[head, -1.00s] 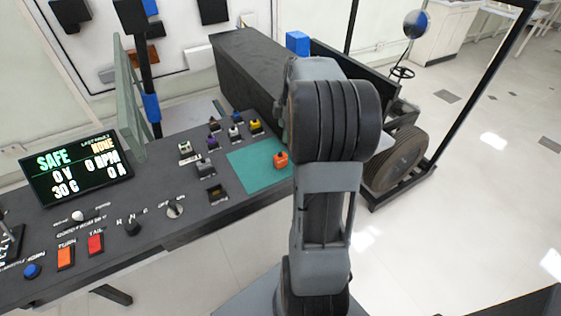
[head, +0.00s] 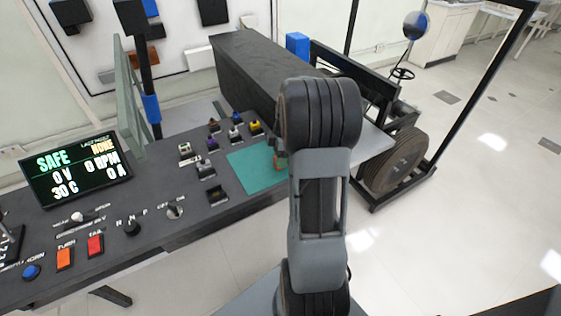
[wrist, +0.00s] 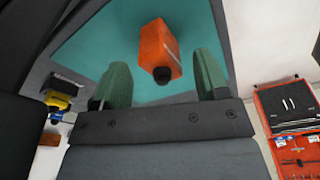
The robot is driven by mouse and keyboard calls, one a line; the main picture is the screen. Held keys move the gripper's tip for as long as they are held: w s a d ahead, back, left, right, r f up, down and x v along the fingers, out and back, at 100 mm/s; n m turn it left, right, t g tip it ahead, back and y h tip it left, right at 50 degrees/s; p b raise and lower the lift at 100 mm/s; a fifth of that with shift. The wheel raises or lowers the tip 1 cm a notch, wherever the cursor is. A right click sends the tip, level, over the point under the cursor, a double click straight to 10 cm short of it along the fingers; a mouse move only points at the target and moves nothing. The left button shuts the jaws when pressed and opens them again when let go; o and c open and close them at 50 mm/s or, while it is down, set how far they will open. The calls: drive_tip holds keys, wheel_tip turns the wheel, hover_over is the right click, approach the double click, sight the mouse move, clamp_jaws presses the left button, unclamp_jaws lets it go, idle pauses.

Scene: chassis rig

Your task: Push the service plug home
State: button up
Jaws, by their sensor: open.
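The orange block that looks like the service plug (wrist: 160,52) lies on the teal mat (wrist: 95,45) in the wrist view, a dark round part at its near end. My gripper (wrist: 162,78) is open, one finger on each side of the plug in the picture with gaps on both sides. I cannot tell how far above the mat the fingertips are. In the head view my arm covers the gripper and nearly all of the plug, while the teal mat (head: 255,172) shows beside it. A dark square fitting (head: 217,195) left of the mat may be a socket; I cannot tell.
Several coloured connectors (head: 235,132) stand on the dark bench left of the mat. A screen (head: 75,168) reads SAFE, 0 V. A long black box (head: 250,75) stands behind the mat. A wheel (head: 400,160) is at right. A red tool case (wrist: 290,130) lies at right in the wrist view.

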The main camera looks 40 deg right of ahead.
drive_tip(key=shift+c, duration=0.4)
drive_tip(key=c, duration=1.1)
